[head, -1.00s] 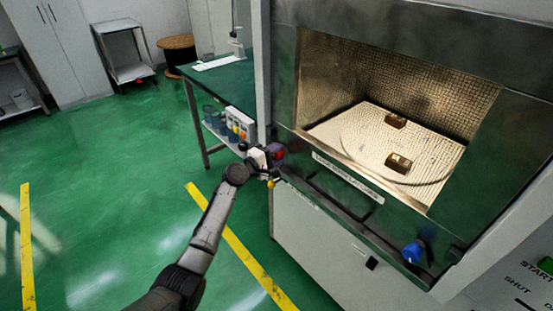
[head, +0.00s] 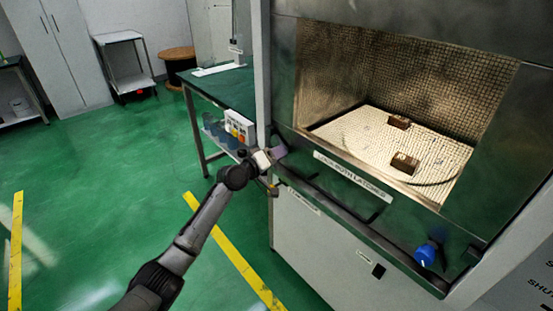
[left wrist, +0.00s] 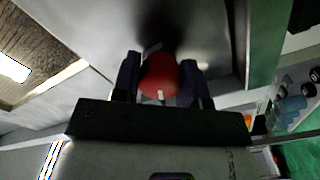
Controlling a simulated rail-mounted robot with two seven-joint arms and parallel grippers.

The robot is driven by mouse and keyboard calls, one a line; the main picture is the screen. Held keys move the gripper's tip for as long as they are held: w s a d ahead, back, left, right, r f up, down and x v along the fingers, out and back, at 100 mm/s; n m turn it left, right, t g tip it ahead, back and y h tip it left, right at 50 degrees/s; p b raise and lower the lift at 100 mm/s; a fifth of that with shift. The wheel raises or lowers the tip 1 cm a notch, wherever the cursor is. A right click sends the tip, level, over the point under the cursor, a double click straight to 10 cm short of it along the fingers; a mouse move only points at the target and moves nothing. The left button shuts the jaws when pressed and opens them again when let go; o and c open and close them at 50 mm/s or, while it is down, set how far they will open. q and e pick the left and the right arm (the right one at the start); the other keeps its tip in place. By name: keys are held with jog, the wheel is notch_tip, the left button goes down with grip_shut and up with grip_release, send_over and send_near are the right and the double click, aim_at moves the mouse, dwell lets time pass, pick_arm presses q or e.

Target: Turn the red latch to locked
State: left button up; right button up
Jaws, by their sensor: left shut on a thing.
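The red latch (left wrist: 162,76) is a rounded knob with a small white mark, seen in the left wrist view. My left gripper (left wrist: 160,82) is shut on it, with one dark finger on each side. In the head view my left gripper (head: 278,152) is at the left end of the chamber's front frame, and the red latch is hidden there. A blue latch (head: 426,255) sits at the right end of the same front ledge, apart from my gripper. My right gripper is out of view.
The microwave chamber is open, with two brown blocks (head: 404,163) on its pale floor (head: 365,140). A labelled strip (head: 352,178) runs along the front ledge. A green-topped bench (head: 222,92) stands behind my left arm.

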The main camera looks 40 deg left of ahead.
pick_arm(q)
jog(key=shift+m, duration=0.7)
jog(key=shift+b, duration=0.3)
jog(key=o, duration=0.9)
jog(key=shift+o, duration=0.2)
jog(key=shift+s, duration=0.25)
jog(key=s+a+p, duration=0.2)
jog(key=s+p, duration=0.2)
jog(key=s, duration=0.9)
jog(key=shift+a+p, duration=0.3)
